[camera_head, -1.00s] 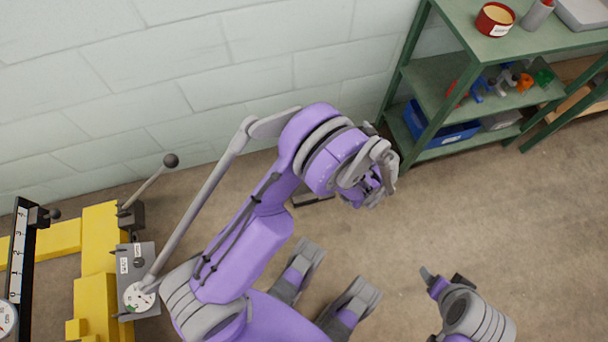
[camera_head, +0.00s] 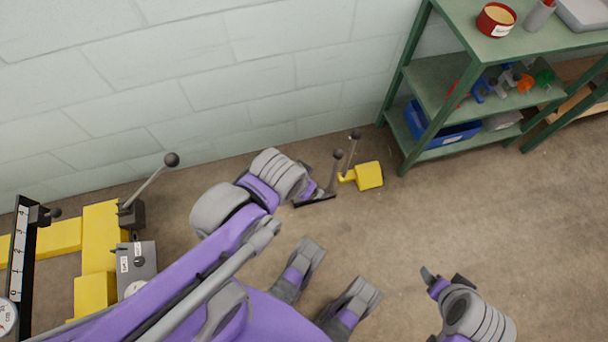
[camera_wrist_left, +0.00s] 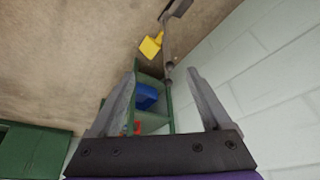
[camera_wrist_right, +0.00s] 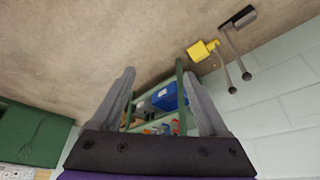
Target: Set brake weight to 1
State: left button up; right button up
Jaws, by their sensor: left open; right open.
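A white numbered scale (camera_head: 18,255) on a black bar stands at the left edge of the head view, with 0 toward the bottom. A dark block with a knob (camera_head: 40,216), perhaps the brake weight, sits near the scale's upper end; the exact number is hard to read. My left gripper (camera_head: 310,190) points toward the floor levers, far right of the scale; its fingers are mostly hidden in the head view. The left wrist view shows it open and empty (camera_wrist_left: 163,85). My right gripper (camera_head: 445,281) is at lower right, open and empty in its wrist view (camera_wrist_right: 160,88).
A yellow frame (camera_head: 98,240) with a dark lever (camera_head: 150,186) and grey plate (camera_head: 143,262) stands beside the scale. Two levers (camera_head: 335,172) and a yellow block (camera_head: 369,175) are near the wall. A green shelf (camera_head: 440,85) holds a blue bin (camera_head: 455,134). Floor at right is clear.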

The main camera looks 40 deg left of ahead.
aim_at(40, 215)
jog(key=u, duration=3.6)
jog(key=i, duration=0.3)
jog(key=z, duration=0.05)
